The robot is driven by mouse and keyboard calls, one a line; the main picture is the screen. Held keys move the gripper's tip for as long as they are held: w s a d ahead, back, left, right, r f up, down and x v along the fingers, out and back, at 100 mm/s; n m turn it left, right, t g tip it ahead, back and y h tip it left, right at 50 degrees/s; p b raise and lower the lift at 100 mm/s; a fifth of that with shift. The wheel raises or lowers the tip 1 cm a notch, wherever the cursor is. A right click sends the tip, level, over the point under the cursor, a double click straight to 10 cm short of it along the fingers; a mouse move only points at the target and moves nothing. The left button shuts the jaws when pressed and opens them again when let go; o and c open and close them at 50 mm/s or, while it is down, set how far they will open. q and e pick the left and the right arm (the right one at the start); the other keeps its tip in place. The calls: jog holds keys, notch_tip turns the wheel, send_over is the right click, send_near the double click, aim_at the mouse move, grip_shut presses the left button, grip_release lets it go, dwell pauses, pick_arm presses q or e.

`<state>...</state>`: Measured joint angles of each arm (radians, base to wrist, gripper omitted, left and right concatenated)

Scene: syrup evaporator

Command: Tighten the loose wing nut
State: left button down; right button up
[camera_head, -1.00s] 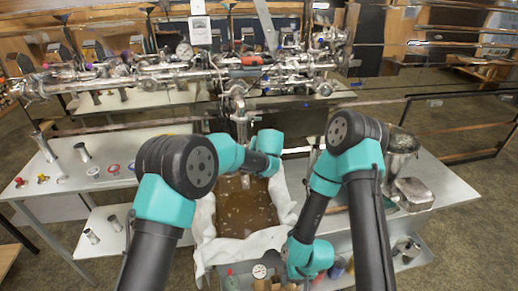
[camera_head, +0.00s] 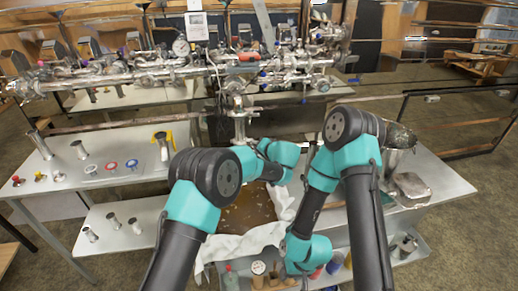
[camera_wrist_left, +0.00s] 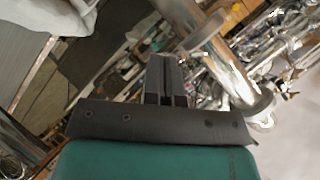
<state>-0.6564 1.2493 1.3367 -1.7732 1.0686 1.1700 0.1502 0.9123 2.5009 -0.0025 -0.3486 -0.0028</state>
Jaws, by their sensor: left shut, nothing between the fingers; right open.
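Steel pipework (camera_head: 155,69) with many fittings and clamps crosses the back. A steel pipe (camera_head: 240,125) drops from it towards the brown liquid in the pan (camera_head: 248,212). I cannot pick out which fitting carries the loose wing nut. My left gripper (camera_wrist_left: 166,75) is shut and empty in the left wrist view, close to a flanged steel pipe (camera_wrist_left: 225,65). In the head view its fingers are hidden behind the wrist, above the pan. My right gripper (camera_head: 284,246) is open, low near the pan's front right, mostly covered by its own wrist.
The left bench holds steel cups (camera_head: 78,149), several coloured knobs (camera_head: 131,164) and a yellow piece (camera_head: 170,136). White cloth (camera_head: 255,238) hangs over the pan's edge. A metal scoop-like part (camera_head: 411,186) lies on the right bench. Bottles and tools sit below the pan.

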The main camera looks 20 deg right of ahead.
pick_arm(q)
jog(key=shift+w+a+f+m+t+y, duration=0.1)
jog(key=shift+f+m+t+y, duration=0.35)
jog(key=shift+m+t+y, duration=0.3)
jog(key=shift+a+f+m+t+y, duration=0.1)
jog(key=shift+f+m+t+y, duration=0.3)
jog(key=shift+m+t+y, duration=0.35)
jog(key=shift+a+f, duration=0.15)
jog(key=shift+f, duration=0.05)
dwell(0.6)
jog(key=v, duration=0.7)
jog(key=shift+r, duration=0.15)
dwell(2.3)
